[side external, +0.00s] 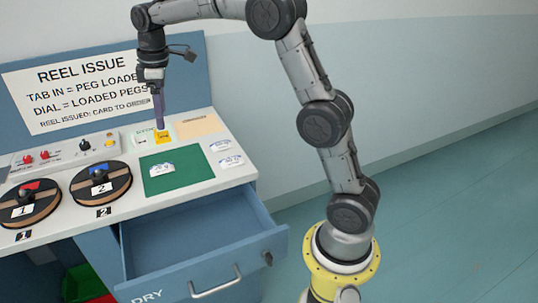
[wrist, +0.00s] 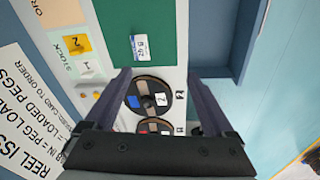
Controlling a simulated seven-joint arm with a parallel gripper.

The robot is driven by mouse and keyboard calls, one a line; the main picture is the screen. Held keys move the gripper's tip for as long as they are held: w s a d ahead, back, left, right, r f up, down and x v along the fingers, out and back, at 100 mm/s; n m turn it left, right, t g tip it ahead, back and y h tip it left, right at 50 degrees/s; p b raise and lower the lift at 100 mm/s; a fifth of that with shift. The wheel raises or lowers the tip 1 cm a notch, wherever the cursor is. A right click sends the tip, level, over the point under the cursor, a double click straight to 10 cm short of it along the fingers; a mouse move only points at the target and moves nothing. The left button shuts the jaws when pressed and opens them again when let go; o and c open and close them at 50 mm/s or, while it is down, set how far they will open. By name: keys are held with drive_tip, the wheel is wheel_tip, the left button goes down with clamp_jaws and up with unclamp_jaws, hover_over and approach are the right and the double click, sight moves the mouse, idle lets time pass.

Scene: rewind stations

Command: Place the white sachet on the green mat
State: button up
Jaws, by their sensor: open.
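A white sachet (side external: 161,169) with printed marks lies on the green mat (side external: 190,176), toward the mat's left side. In the wrist view the same sachet (wrist: 139,47) lies on the green mat (wrist: 112,22) near its lower edge. Two more white packets, the upper (side external: 220,145) and the lower (side external: 231,160), lie on the counter right of the mat. My gripper (side external: 159,127) points down above the stock area behind the mat. In the wrist view my gripper (wrist: 162,82) has its fingers wide apart with nothing between them.
A yellow card (side external: 163,138) lies in the stock area near my gripper. Two reels (side external: 100,187) sit at the left, by a switch panel (side external: 68,153). A drawer (side external: 190,237) stands open below the counter. A sign board (side external: 80,90) rises behind. An orange panel (side external: 198,125) looks bare.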

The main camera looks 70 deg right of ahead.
drive_tip(key=s+a+r+m+t, duration=0.1)
drive_tip(key=s+a+r, duration=0.1)
drive_tip(key=s, duration=0.3)
drive_tip(key=s+a+r+m, duration=0.1)
drive_tip(key=s+a+r, duration=0.15)
drive_tip(key=s, duration=0.25)
drive_tip(key=s+a+f+m+t, duration=0.1)
drive_tip(key=s+f+m, duration=0.1)
drive_tip(key=s, duration=0.9)
drive_tip(key=s+a+f+m+t, duration=0.2)
drive_tip(key=s+f, duration=0.1)
drive_tip(key=s, duration=0.8)
drive_tip(key=shift+a+f+m, duration=0.2)
drive_tip(key=shift+f+m, duration=0.15)
drive_tip(key=shift+m, duration=0.05)
